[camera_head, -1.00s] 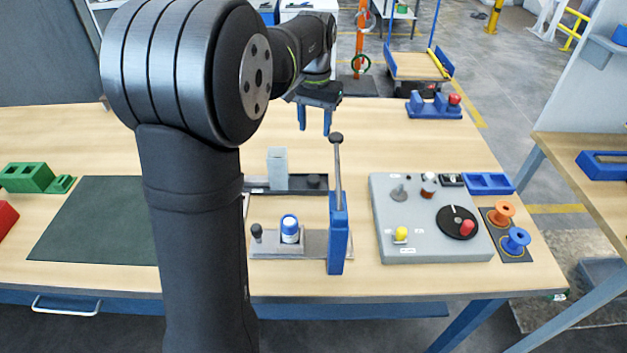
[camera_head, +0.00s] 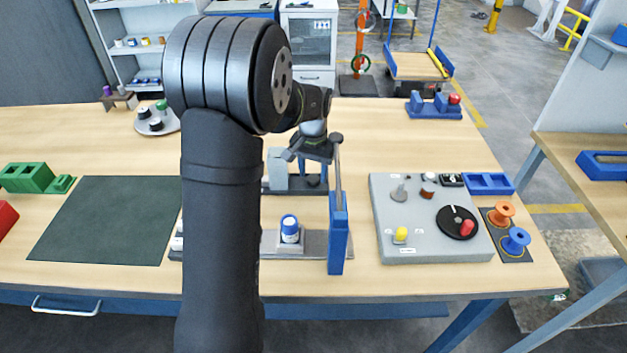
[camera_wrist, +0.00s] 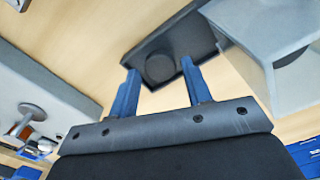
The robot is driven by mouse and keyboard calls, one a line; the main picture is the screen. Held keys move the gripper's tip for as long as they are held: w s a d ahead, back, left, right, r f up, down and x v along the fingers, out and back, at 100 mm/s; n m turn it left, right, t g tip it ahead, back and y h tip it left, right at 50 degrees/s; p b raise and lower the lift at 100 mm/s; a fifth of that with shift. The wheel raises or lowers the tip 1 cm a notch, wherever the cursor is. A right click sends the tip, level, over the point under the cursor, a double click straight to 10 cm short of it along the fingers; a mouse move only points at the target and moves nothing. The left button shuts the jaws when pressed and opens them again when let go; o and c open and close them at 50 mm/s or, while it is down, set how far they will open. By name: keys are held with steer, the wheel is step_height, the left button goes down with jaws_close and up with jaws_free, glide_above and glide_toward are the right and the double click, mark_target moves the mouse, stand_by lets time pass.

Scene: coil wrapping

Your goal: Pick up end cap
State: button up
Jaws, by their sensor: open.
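The end cap appears to be the dark round piece (camera_wrist: 160,68) on one end of a dark tray (camera_wrist: 205,38) in the wrist view. My gripper (camera_head: 312,180) points down over the right end of that tray, beside a grey block (camera_head: 278,170). Its two blue fingers, also in the wrist view (camera_wrist: 161,78), are open and apart, with the round piece framed between their tips. The gap between tips and piece is hard to judge. Nothing is held.
A blue upright post (camera_head: 338,232) with a dark-knobbed lever stands just in front and right of my gripper. A grey panel (camera_head: 385,215) with knobs lies right.

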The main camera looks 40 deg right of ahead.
mark_target(313, 179)
steer(key=shift+f, duration=0.75)
steer(key=c, duration=0.7)
steer(key=shift+c, duration=0.2)
step_height(313, 179, up, 18)
steer(key=shift+a, duration=0.1)
steer(key=s+a+f+n, duration=0.1)
steer(key=s+a, duration=0.4)
steer(key=a, duration=0.3)
steer(key=s+a+f+n, duration=0.1)
steer(key=s+a, duration=0.3)
steer(key=a, duration=0.4)
steer(key=shift+s+a+f, duration=0.3)
steer(key=shift+s+a, duration=0.05)
steer(key=shift+a, duration=0.05)
